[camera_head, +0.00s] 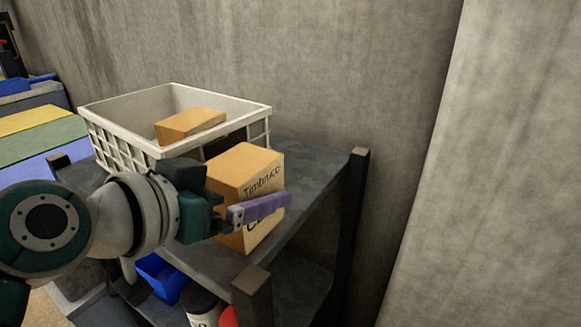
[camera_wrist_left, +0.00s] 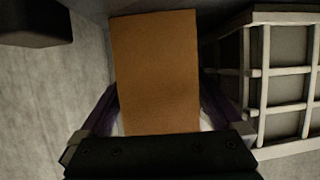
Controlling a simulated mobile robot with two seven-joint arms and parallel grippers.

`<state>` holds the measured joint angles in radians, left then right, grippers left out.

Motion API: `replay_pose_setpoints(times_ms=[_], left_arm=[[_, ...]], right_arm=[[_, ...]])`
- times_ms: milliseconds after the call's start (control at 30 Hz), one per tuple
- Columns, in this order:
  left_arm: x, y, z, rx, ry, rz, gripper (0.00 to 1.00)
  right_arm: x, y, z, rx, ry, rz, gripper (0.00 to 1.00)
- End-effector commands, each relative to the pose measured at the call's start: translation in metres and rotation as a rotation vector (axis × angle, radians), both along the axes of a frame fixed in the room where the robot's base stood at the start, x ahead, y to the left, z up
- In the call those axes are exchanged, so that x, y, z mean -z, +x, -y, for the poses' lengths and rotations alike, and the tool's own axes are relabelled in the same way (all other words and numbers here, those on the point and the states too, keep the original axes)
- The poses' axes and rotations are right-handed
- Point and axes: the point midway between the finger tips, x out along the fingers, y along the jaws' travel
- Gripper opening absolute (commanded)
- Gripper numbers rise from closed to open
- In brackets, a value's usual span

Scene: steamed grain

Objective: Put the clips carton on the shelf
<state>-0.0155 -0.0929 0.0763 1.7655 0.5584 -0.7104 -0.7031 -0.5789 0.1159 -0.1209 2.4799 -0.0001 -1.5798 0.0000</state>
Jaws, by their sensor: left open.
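The clips carton (camera_head: 240,170), an orange-brown box with black lettering, is upright at the top of the grey shelf (camera_head: 315,158), close to its front edge. Its underside is partly hidden, so I cannot tell whether it fully rests there. My left gripper (camera_head: 245,200) is open around the carton, with one purple finger across its lettered side. The other finger is hidden behind the carton in the head view. In the left wrist view, the carton (camera_wrist_left: 155,65) lies between the two purple fingers (camera_wrist_left: 158,106). My right gripper is not in view.
A white crate (camera_head: 120,150) stands beside the carton, with another orange-brown box (camera_head: 190,125) in it. A dark shelf post (camera_head: 352,215) rises at the right. A blue bin (camera_head: 162,280) and a jar (camera_head: 201,306) are on the lower level. The top right of the shelf is clear.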

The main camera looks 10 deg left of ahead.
Motion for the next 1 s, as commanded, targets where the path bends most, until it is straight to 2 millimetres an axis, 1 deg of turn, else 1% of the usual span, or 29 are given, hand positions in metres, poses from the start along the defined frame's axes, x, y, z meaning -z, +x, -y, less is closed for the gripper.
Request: replay_pose_setpoints(times_ms=[200, 1000], left_arm=[[0.0002, 0.0003, 0.0000, 0.000, 0.000, -0.001, 0.99], [0.0001, 0.0000, -0.0002, 0.000, 0.000, -0.001, 0.09]], right_arm=[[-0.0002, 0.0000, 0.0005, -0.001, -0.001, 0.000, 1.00], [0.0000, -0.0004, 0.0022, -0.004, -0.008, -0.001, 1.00]])
